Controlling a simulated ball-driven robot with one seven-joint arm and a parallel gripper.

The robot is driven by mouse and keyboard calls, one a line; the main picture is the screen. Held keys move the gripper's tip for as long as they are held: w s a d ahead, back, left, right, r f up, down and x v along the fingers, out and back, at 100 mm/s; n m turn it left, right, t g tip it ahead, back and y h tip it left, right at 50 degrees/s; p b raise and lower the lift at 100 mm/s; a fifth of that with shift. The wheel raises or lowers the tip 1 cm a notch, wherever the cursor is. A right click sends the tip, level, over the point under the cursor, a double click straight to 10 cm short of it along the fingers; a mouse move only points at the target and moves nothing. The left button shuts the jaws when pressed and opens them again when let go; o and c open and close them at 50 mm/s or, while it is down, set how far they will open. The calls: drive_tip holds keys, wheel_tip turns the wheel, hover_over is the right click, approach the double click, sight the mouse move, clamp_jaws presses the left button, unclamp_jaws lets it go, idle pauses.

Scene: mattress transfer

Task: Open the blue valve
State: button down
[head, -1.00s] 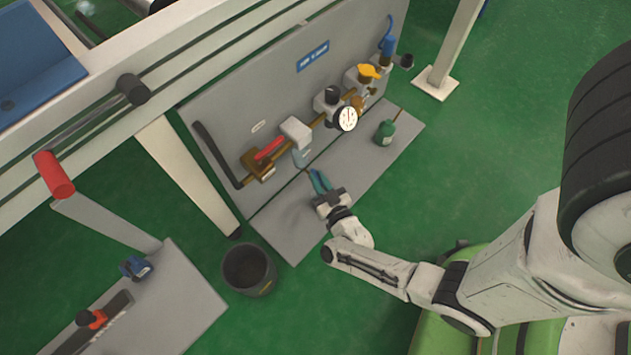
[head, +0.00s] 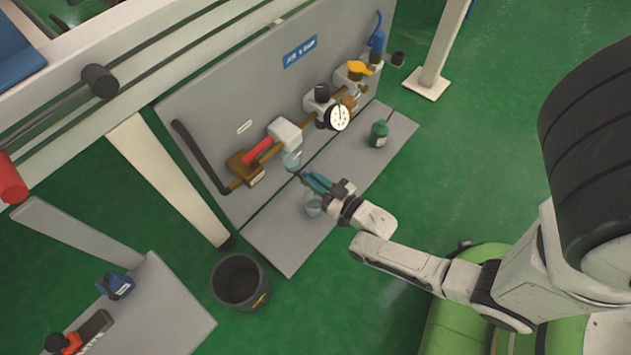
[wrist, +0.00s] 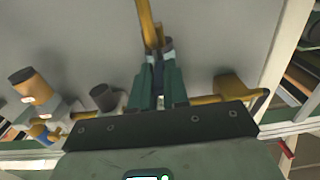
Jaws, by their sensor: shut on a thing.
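The only blue fitting I make out on the panel is a blue piece (head: 376,42) with a hose at its far right end. A valve with a red handle (head: 257,151) is at the left of the pipe, and one with a yellow handle (head: 359,68) is near the right. My gripper (head: 304,179) is in front of the panel's left half, above the base plate. Its teal fingers are shut on a thin brown stick, which shows in the wrist view (wrist: 148,25). The stick's full shape is unclear.
A round gauge (head: 340,117) is mid-panel. A green jar (head: 379,134) and a clear cup (head: 313,206) stand on the grey base plate (head: 285,248). A dark bin (head: 240,281) stands on the floor front left. A white post (head: 437,55) is at the right.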

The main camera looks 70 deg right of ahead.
drive_tip(key=shift+r, duration=0.15)
drive_tip(key=c, duration=1.4)
unclamp_jaws()
drive_tip(key=p+v, duration=0.2)
drive_tip(key=v, duration=0.8)
drive_tip(key=shift+s, duration=0.35)
drive_tip(key=shift+a, duration=0.1)
